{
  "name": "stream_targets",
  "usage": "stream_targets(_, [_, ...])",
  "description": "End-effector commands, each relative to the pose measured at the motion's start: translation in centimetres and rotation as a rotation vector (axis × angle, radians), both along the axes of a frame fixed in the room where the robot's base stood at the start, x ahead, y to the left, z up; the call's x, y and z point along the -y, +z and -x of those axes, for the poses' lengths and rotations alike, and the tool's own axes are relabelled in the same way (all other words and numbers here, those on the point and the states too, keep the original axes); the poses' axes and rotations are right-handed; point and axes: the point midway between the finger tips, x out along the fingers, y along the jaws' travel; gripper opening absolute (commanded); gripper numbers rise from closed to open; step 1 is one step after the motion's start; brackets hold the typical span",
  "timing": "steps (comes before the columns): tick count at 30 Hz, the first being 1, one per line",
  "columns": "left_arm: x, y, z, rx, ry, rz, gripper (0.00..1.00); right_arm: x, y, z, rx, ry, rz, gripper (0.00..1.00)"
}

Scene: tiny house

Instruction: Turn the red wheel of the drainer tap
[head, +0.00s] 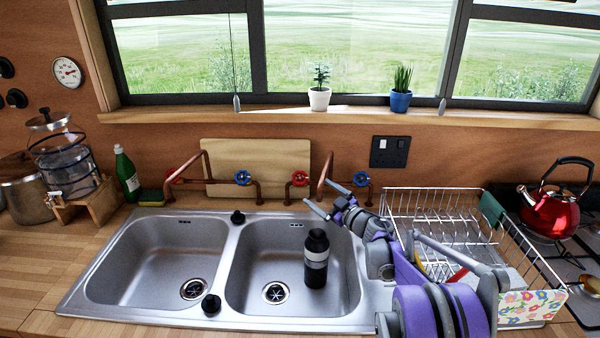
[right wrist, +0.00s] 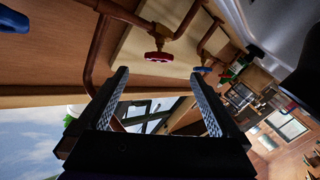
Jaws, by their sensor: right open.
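The drainer tap is copper pipework behind the right basin, near the dish drainer. Its red wheel (head: 300,178) is on the left and its blue wheel (head: 361,179) on the right. My right gripper (head: 316,192) is open and empty, just right of and in front of the red wheel. In the right wrist view the red wheel (right wrist: 158,57) appears beyond and between the open fingertips (right wrist: 160,75), with no visible contact. A blue wheel (right wrist: 14,20) shows at the top left there. My left gripper is not in view.
A second tap with red (head: 174,176) and blue wheels (head: 243,177) stands at the left. A dark bottle (head: 316,259) stands in the right basin. The wire dish drainer (head: 392,203) is right of the sink. A wooden board (head: 257,160) leans on the wall.

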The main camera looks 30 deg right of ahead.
Motion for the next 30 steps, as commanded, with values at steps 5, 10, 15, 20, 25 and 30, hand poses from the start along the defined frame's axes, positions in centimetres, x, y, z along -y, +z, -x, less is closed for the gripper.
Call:
stream_targets(5, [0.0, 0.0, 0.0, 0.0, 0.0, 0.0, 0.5, -0.1, 0.0, -0.4, 0.0, 0.001, 0.0, 0.99])
stream_targets(10, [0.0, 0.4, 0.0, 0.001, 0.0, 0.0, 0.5, -0.4, 0.1, -2.6, 0.001, 0.003, 0.0, 0.99])
stream_targets(15, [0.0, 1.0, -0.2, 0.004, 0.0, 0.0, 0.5, -0.8, 0.1, -5.9, 0.0, 0.001, 0.0, 0.99])
stream_targets(20, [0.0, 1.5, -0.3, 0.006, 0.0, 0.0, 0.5, -1.1, 0.1, -8.6, 0.0, 0.001, 0.0, 0.99])
stream_targets(25, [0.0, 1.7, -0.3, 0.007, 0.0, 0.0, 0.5, -1.4, 0.0, -10.3, 0.0, 0.001, 0.0, 0.99])
stream_targets(30, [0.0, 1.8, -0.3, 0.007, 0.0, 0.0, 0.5, -1.4, 0.0, -10.7, 0.0, 0.0, 0.0, 0.99])
